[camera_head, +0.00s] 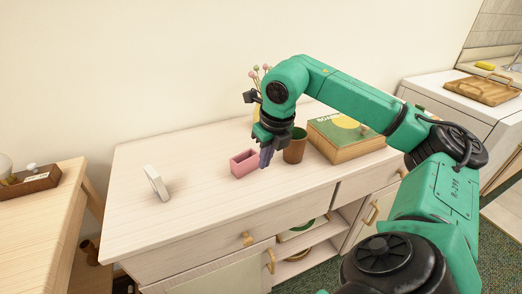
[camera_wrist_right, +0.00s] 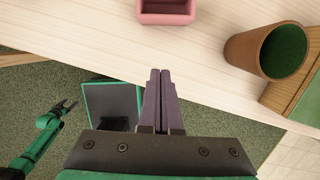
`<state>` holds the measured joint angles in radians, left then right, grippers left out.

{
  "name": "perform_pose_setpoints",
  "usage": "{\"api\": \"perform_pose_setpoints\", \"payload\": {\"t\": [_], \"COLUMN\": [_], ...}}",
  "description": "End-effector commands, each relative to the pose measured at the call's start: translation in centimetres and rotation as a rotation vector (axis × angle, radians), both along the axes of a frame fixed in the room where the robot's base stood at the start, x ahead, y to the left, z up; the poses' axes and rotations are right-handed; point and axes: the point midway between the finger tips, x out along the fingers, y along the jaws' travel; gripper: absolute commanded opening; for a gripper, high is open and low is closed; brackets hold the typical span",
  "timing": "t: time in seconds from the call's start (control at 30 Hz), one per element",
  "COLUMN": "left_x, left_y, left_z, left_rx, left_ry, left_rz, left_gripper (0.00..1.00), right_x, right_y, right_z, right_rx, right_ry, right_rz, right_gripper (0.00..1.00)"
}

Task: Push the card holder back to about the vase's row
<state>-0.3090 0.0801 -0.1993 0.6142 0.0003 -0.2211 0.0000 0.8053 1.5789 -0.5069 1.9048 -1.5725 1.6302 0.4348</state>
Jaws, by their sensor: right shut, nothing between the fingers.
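The card holder is a small pink open box (camera_head: 245,163) on the pale wooden cabinet top. Its near part also shows at the top of the right wrist view (camera_wrist_right: 166,12). My right gripper (camera_head: 265,162) is shut and empty, pointing down just right of the box's front. In the right wrist view, its closed fingers (camera_wrist_right: 160,72) are apart from the box, on its near side. A yellowish vase (camera_head: 256,112) with pink and green round buds stands farther back, partly hidden by my right arm. My left gripper (camera_wrist_right: 66,106) shows small at the left of the wrist view.
A brown cup (camera_head: 295,147) with a green inside stands close right of my right gripper. A green and yellow boxed game (camera_head: 343,136) lies right of it. A white upright object (camera_head: 156,183) stands at the left. The cabinet top behind the pink box looks clear.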

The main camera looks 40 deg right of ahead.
Motion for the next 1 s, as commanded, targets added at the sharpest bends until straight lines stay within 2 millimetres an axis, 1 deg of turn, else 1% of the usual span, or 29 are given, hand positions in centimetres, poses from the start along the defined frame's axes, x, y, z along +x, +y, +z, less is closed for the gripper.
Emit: {"api": "perform_pose_setpoints", "payload": {"t": [0.03, 0.1, 0.23, 0.3, 0.4, 0.5, 0.83, 0.93, 1.0], "left_x": [-0.4, -0.4, 0.2, 0.8, 1.4, 1.5, 1.2, 1.0, 0.8], "left_y": [0.0, 0.0, 0.0, 0.0, -0.1, -0.2, -0.1, -0.1, -0.1], "left_z": [-0.2, -0.3, -0.2, 1.1, 1.7, 1.9, 1.8, 2.1, 2.6], "left_rx": [0.0, 0.001, 0.001, -0.001, -0.003, -0.003, -0.002, -0.002, -0.002], "left_ry": [0.006, 0.007, -0.002, -0.013, -0.023, -0.024, -0.02, -0.016, -0.013], "left_rz": [0.0, 0.0, 0.0, 0.0, 0.0, 0.0, -0.001, -0.001, -0.001], "left_gripper": [0.84, 0.84, 0.84, 0.84, 0.84, 0.84, 0.84, 0.84, 0.84], "right_x": [0.2, 0.6, 1.3, 2.9, 4.3, 5.1, 5.3, 5.6, 6.1], "right_y": [0.0, 0.0, -0.1, -0.1, -0.3, -0.5, -0.5, -0.6, -0.6], "right_z": [-1.2, -2.7, -5.4, -4.6, -4.7, -4.9, -5.1, -4.9, -4.7], "right_rx": [0.0, 0.001, 0.001, 0.009, 0.006, 0.003, 0.002, 0.003, 0.004], "right_ry": [0.004, 0.004, 0.003, -0.004, -0.003, -0.002, -0.001, -0.001, -0.001], "right_rz": [0.0, 0.0, 0.0, 0.001, 0.001, 0.0, 0.0, 0.001, 0.001], "right_gripper": [0.0, 0.0, 0.0, 0.0, 0.0, 0.0, 0.0, 0.0, 0.0]}}
